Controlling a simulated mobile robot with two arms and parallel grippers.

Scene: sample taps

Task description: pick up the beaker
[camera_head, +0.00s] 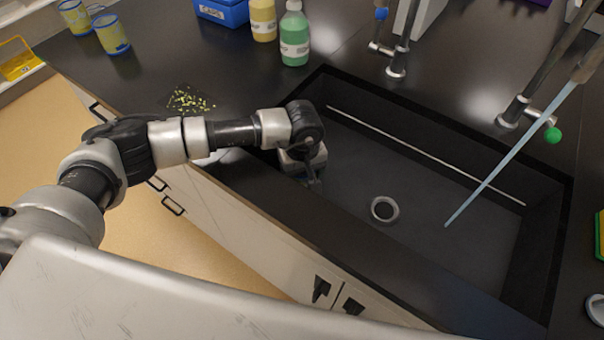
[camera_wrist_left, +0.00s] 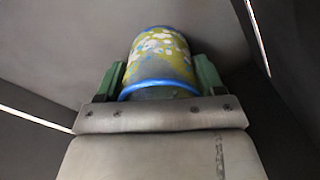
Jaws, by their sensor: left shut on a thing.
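My left gripper (camera_head: 314,180) reaches down into the left end of the sink (camera_head: 400,195). In the left wrist view, its green finger pads (camera_wrist_left: 160,80) are shut on the sides of a beaker (camera_wrist_left: 160,55). The beaker has a blue rim and a yellow-green wall with white patches. In the head view the beaker is hidden behind my wrist and gripper. Whether it touches the sink floor cannot be told. My right gripper is not in view.
A pale blue stream (camera_head: 510,155) runs from the right tap (camera_head: 545,75) into the sink. The drain (camera_head: 384,209) is mid-sink. Two similar blue-rimmed cups (camera_head: 112,35) stand at the far left. Green (camera_head: 294,38) and yellow bottles (camera_head: 263,20) stand behind the sink; yellowish bits (camera_head: 187,101) lie on the counter.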

